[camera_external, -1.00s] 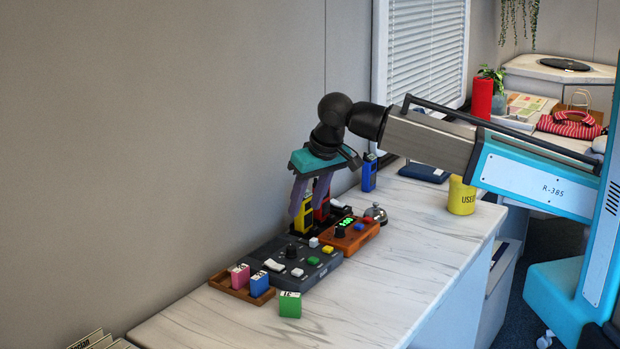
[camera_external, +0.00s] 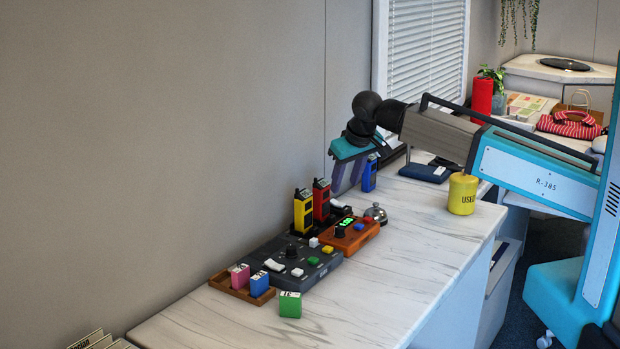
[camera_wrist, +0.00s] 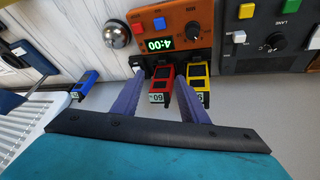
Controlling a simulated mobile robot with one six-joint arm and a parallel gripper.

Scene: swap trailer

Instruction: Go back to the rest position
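My gripper (camera_external: 346,185) hangs near the wall with its two purple fingers apart and nothing between them. It is to the right of and above the yellow radio (camera_external: 304,210) and the red radio (camera_external: 321,201), which stand upright side by side in a black holder. A blue radio (camera_external: 369,175) stands behind the gripper, to its right. In the wrist view my open gripper (camera_wrist: 160,82) shows both fingers, with the red radio (camera_wrist: 162,82) and the yellow radio (camera_wrist: 197,80) seen beyond them. The blue radio (camera_wrist: 85,84) is at left there.
An orange timer box (camera_external: 353,235), a bell (camera_external: 376,213) and a dark control panel (camera_external: 297,262) lie on the marble counter (camera_external: 400,270). A wooden tray (camera_external: 240,291) holds pink and blue blocks; a green block (camera_external: 290,305) sits beside it. A yellow can (camera_external: 462,196) stands at right.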

